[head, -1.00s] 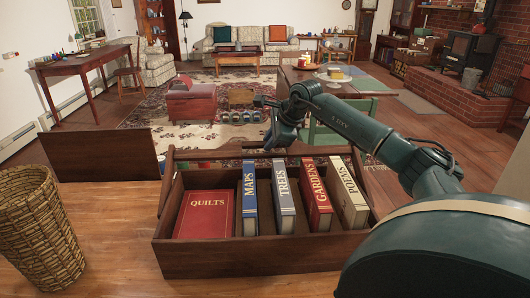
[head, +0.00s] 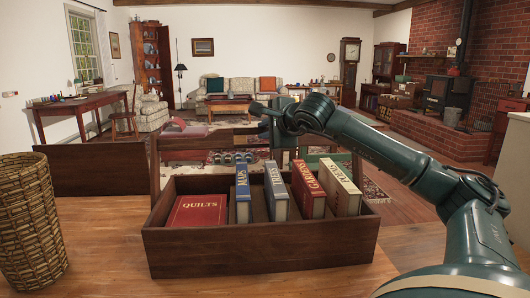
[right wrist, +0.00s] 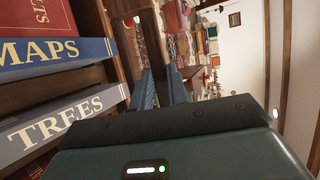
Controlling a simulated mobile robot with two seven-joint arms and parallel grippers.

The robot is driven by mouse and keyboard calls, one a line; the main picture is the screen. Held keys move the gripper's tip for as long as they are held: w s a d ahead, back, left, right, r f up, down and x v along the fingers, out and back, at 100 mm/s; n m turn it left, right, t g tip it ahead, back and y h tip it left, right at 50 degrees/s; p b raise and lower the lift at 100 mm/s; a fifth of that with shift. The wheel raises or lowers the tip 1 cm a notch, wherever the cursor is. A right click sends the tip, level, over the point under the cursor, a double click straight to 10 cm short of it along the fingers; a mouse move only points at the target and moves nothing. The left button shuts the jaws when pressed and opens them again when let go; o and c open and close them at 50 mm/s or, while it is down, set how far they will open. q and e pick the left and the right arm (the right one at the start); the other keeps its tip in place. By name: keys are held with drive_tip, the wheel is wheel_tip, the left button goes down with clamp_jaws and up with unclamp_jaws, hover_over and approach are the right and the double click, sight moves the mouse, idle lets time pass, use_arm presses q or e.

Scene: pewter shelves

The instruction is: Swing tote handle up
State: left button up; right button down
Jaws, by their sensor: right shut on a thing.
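The dark wooden tote (head: 262,250) stands on the wooden tabletop and holds several books. Its handle (head: 154,165) rises on side arms above the back of the tote, with the crossbar behind the books. My right gripper (head: 271,135) is shut on the crossbar near its middle. In the right wrist view its two fingers (right wrist: 165,88) straddle the bar, partly hidden by my gripper body. My left gripper is not in view.
The books include a red QUILTS book (head: 197,216) lying flat and upright blue MAPS (head: 243,205) and grey TREES (head: 277,193) books. A wicker basket (head: 30,225) stands at the left. A dark wooden panel (head: 90,169) is behind it.

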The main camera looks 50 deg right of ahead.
drive_tip(key=shift+n+t+h, duration=0.3)
drive_tip(key=shift+t+h, duration=0.1)
drive_tip(key=shift+t, duration=0.5)
drive_tip(key=s+a+b, duration=0.2)
drive_tip(key=s+b, duration=0.1)
drive_tip(key=b, duration=0.2)
drive_tip(key=shift+s+a+r, duration=0.1)
drive_tip(key=shift+a, duration=0.3)
use_arm(q)
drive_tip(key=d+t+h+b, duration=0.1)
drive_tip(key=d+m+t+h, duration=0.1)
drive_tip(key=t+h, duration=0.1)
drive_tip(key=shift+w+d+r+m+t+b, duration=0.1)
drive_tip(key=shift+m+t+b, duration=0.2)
drive_tip(key=shift+b, duration=0.1)
use_arm(e)
drive_tip(key=shift+s+a, duration=1)
drive_tip(key=shift+s, duration=0.1)
drive_tip(key=shift+a+f, duration=0.1)
drive_tip(key=shift+f, duration=0.15)
drive_tip(key=c, duration=1.6)
unclamp_jaws()
drive_tip(key=shift+c, duration=0.2)
drive_tip(key=shift+s, duration=0.1)
